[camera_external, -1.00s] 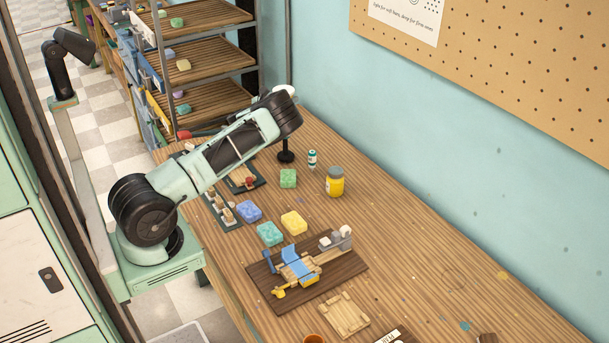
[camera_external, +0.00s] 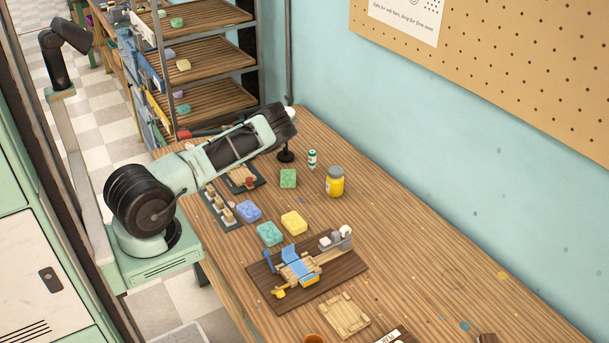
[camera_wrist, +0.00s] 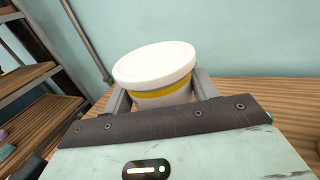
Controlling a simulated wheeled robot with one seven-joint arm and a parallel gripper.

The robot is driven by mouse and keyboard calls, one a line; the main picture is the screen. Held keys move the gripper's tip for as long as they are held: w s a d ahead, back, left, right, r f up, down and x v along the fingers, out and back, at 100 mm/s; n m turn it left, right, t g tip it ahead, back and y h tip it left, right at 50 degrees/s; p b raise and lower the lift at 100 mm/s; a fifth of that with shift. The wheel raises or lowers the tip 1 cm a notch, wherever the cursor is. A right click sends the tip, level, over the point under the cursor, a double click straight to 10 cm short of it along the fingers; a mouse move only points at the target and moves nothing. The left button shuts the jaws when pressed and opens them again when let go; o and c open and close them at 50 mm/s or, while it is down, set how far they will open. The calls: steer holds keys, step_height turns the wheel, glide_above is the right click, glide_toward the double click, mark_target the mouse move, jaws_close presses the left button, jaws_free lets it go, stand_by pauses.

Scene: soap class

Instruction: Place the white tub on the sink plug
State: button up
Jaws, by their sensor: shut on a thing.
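A white tub (camera_wrist: 155,65) with a yellow band fills the upper middle of the wrist view. It sits between the two grey fingers of my gripper (camera_wrist: 161,92), which is shut on it. The tub looks tilted in that view. In the external view, a white bit of the tub (camera_external: 291,113) shows past the dark end of my arm, over the far end of the table; my fingers are hidden there. I cannot make out the sink plug for certain. A black round-based piece (camera_external: 286,155) stands on the table just below my arm's end.
Green (camera_external: 288,178), blue (camera_external: 249,211) and yellow (camera_external: 293,222) soaps lie on the wooden table. A yellow jar (camera_external: 334,182) and a small bottle (camera_external: 312,160) stand near the wall. A shelf rack (camera_external: 212,55) is behind. The table's right part is mostly clear.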

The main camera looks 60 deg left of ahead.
steer(key=o, duration=1)
steer(key=shift+o, duration=0.2)
steer(key=shift+r+p, duration=0.2)
steer(key=shift+p, duration=0.15)
steer(key=b+v, duration=0.4)
steer(key=v, duration=0.7)
steer(key=s+a+r+n+g+y, duration=0.25)
steer(key=s+n+g, duration=0.3)
steer(key=n, duration=0.55)
steer(key=s+a+r+n+g+y, duration=0.25)
steer(key=s+n+g, duration=0.3)
steer(key=n, duration=0.65)
steer(key=s+d+r+n+g+h, duration=0.2)
steer(key=s+d+n+h, duration=0.1)
steer(key=s+d+n, duration=0.2)
steer(key=s+d+r+n+g+h, duration=0.2)
steer(key=s+d+n, duration=0.4)
steer(key=s+d, duration=0.3)
steer(key=s+d+r+n+g+h, duration=0.2)
steer(key=s+d+r+n+h, duration=0.2)
steer(key=d, duration=0.8)
steer(key=s+n+h, duration=0.1)
steer(key=s+n, duration=0.1)
steer(key=shift+s+d, duration=0.15)
steer(key=shift+s, duration=0.25)
